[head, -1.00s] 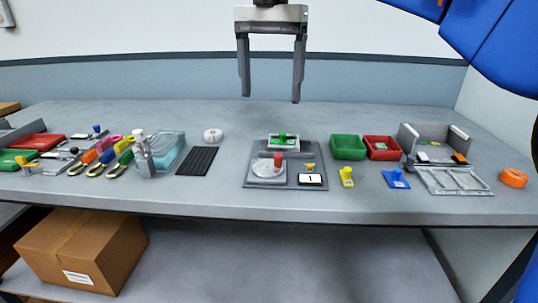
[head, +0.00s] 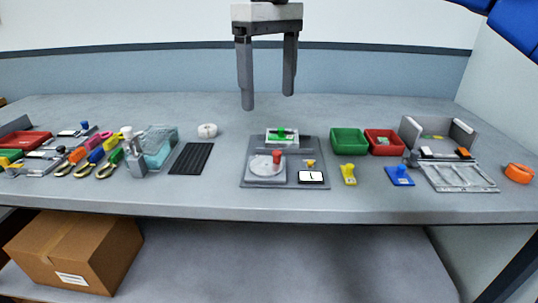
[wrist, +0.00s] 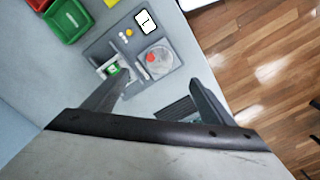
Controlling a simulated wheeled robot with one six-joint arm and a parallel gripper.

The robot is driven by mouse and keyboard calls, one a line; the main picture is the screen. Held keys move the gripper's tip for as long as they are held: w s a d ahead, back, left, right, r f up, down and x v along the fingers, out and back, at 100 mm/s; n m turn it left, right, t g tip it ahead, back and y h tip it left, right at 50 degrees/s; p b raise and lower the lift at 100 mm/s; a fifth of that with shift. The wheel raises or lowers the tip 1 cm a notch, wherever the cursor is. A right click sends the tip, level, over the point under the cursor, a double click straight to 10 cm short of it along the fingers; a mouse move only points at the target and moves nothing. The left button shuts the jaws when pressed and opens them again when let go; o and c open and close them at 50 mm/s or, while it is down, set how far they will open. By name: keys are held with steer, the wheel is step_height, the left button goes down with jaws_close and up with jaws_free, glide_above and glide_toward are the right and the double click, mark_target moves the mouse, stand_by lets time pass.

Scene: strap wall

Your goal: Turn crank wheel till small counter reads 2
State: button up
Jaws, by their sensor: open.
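The crank wheel (head: 264,167) is a pale grey disc with a red knob (head: 277,158) on a grey base plate (head: 312,150). In the head view the knob is at the disc's upper right. The small counter (head: 311,177) is a white display right of the wheel; its mark looks like a 1. My gripper (head: 268,102) is open and empty, raised above the table behind the base plate in the head view. In the wrist view my gripper's fingers (wrist: 162,93) are spread, with the wheel (wrist: 157,62) and counter (wrist: 146,21) beyond them.
A green-topped block (head: 281,137) stands on the plate behind the wheel. Green (head: 348,141) and red (head: 384,142) bins stand to the right. A black ribbed mat (head: 191,158) lies left of the plate, with coloured-handled tools (head: 91,157) farther left. The table behind the plate is clear.

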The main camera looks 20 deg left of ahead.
mark_target(269, 166)
step_height(269, 166, down, 16)
steer(key=shift+r, duration=0.1)
stand_by(0.5)
steer(key=c, duration=1)
